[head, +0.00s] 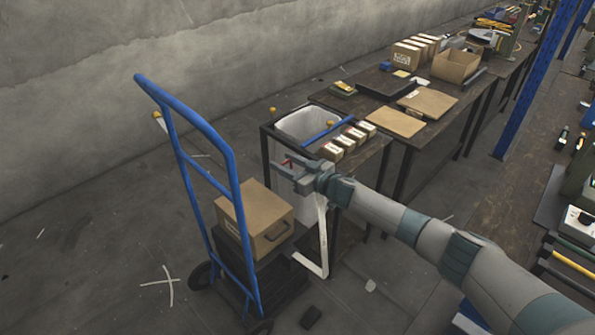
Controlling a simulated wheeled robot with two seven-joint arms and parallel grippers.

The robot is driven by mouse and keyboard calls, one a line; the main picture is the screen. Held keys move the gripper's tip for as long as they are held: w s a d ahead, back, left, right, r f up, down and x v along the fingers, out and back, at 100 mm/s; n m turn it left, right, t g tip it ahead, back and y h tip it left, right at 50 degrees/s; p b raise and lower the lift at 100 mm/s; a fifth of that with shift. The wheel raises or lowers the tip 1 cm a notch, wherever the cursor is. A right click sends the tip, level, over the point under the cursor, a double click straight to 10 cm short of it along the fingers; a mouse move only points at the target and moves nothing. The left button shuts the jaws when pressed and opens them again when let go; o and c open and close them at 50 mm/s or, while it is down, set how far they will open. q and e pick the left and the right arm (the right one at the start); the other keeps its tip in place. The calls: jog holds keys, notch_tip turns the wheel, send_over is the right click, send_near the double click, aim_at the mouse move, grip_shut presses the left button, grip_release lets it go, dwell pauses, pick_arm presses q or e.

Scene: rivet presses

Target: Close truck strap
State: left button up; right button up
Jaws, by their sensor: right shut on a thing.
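A blue hand truck (232,180) stands upright on the floor at the left of the middle. A brown cardboard box (262,217) with a dark handle sits on it, above darker cases (262,275). A pale strap (323,240) hangs beside the truck, running down from near my right gripper and bending back low toward the truck's base. My right gripper (283,165) is right of the truck frame, above and beyond the box, shut on what looks like the strap's end. A small red part shows by its fingers. The exact grip is too small to tell. My left gripper is out of view.
A dark-framed bin with a pale liner (300,125) stands close behind my right gripper. Workbenches with small boxes (349,137), flat boards (427,102) and cartons (456,65) run to the back right. Floor left of the truck is mostly clear.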

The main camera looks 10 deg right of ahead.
jog(key=shift+g+h, duration=0.3)
jog(key=shift+g, duration=0.2)
jog(key=shift+a+r+p+x, duration=0.1)
jog(key=shift+r+p+x, duration=0.1)
jog(key=shift+x, duration=1)
jog(key=shift+a+r+p+x, duration=0.1)
jog(key=shift+a+p+x, duration=0.05)
jog(key=shift+x, duration=1.1)
jog(key=shift+s, duration=0.1)
jog(key=o, duration=1.3)
jog(key=shift+d, duration=0.2)
jog(key=b+v, duration=0.1)
jog(key=v, duration=1.4)
jog(key=shift+s+d+r+b, duration=0.1)
jog(key=shift+s+b, duration=0.2)
jog(key=shift+b, duration=0.1)
jog(key=shift+v, duration=0.85)
